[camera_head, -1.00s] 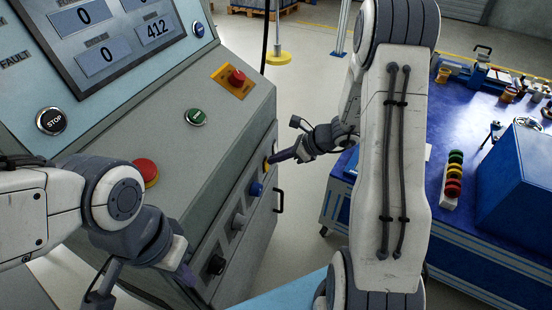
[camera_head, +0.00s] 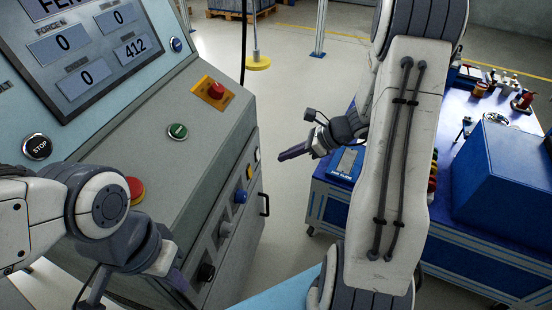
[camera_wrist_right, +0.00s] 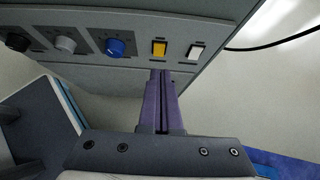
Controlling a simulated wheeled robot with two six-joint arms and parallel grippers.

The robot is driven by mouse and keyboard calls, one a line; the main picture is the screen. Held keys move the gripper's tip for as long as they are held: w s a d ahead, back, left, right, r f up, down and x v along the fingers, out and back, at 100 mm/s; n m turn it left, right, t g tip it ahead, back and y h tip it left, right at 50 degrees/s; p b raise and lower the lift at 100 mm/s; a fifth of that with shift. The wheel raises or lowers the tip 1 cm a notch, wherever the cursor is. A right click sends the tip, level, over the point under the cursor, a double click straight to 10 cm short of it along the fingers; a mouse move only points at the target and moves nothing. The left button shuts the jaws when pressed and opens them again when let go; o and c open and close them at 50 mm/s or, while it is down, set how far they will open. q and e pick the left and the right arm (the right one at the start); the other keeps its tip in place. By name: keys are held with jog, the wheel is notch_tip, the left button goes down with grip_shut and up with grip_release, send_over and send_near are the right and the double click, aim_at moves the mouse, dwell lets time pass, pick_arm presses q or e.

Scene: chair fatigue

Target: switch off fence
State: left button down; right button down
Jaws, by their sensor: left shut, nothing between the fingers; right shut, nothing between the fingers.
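The grey control cabinet (camera_head: 190,150) stands at left. Its lower front strip carries a black knob (camera_head: 205,272), a grey knob (camera_head: 225,229), a blue knob (camera_head: 240,196), a yellow rocker switch (camera_head: 250,171) and a white rocker switch (camera_head: 257,155). In the right wrist view the yellow switch (camera_wrist_right: 159,47) and white switch (camera_wrist_right: 196,50) sit side by side; which one is the fence's I cannot read. My right gripper (camera_head: 283,156) is shut and empty, apart from the strip; its tips (camera_wrist_right: 160,76) point toward the yellow switch. My left gripper (camera_head: 180,282) is shut near the black knob.
The cabinet's screen (camera_head: 90,50) shows "FEN", cut off by the frame, above numbers. A STOP button (camera_head: 37,146), red button (camera_head: 136,190), green button (camera_head: 177,131) and emergency stop (camera_head: 216,90) are on the cabinet. A blue workbench (camera_head: 330,205) stands right; floor between is clear.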

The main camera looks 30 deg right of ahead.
jog(key=v, duration=0.2)
jog(key=shift+s+d+r, duration=0.1)
jog(key=shift+r, duration=0.35)
jog(key=s+a+r+n+g, duration=0.2)
jog(key=s+a+n+g, duration=0.15)
jog(key=a+n, duration=0.45)
jog(key=s+a+r+n+g, duration=0.25)
jog(key=s+a+n, duration=0.3)
jog(key=a, duration=0.45)
jog(key=s+a+r+n+h, duration=0.1)
jog(key=s+a+n+h, duration=0.2)
jog(key=s+n, duration=0.55)
jog(key=s+a+r+n+h, duration=0.1)
jog(key=s+a+n+h, duration=0.4)
jog(key=n, duration=0.6)
notch_tip(320, 180, up, 21)
jog(key=d+y+p, duration=0.1)
jog(key=p, duration=2)
jog(key=shift+s+d+f+y, duration=0.2)
jog(key=shift+s+d+y, duration=0.1)
jog(key=shift+s+d, duration=0.15)
